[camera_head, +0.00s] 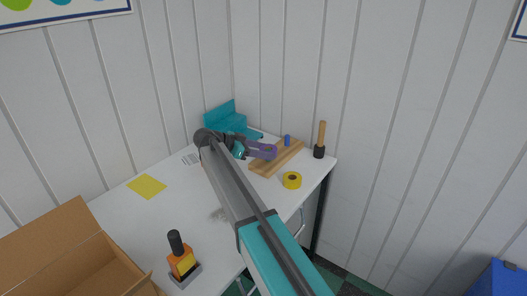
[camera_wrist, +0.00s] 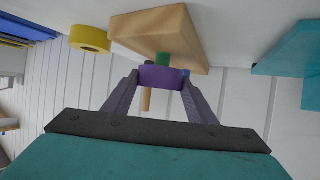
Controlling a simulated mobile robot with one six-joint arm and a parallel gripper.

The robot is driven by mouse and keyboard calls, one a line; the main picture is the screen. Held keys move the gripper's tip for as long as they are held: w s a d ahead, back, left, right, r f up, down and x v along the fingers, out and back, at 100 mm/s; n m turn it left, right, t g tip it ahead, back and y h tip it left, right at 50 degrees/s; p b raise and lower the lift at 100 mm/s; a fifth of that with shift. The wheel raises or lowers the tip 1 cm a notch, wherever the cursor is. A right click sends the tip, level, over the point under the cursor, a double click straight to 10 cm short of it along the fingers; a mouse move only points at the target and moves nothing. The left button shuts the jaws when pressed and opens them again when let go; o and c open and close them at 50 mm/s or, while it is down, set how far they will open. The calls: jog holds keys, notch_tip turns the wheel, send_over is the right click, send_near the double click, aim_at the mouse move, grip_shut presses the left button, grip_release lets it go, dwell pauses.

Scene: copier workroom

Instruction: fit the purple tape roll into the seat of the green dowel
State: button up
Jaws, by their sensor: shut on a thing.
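The purple tape roll (camera_wrist: 160,77) is between the two fingers of my gripper (camera_wrist: 160,84), which is shut on it. In the wrist view, the green dowel (camera_wrist: 163,59) shows between the roll and the wooden base (camera_wrist: 150,30). The roll overlaps the dowel's end; I cannot tell whether it is around the dowel or only in line with it. In the head view, my gripper (camera_head: 263,150) is over the left part of the wooden base (camera_head: 268,168). The green dowel is hidden there.
A blue dowel (camera_head: 287,140) stands on the base. A yellow tape roll (camera_head: 292,180) lies in front, and a wooden-handled mallet (camera_head: 321,138) stands behind right. A teal holder (camera_head: 225,117) is at the back.

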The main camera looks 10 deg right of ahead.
jog(key=shift+f+b, duration=0.8)
jog(key=shift+f, duration=0.4)
jog(key=o, duration=1.1)
jog(key=shift+a, duration=0.15)
jog(key=v, duration=1.3)
jog(key=shift+s+a+r, duration=0.1)
jog(key=shift+a+r, duration=0.05)
jog(key=shift+a, duration=0.1)
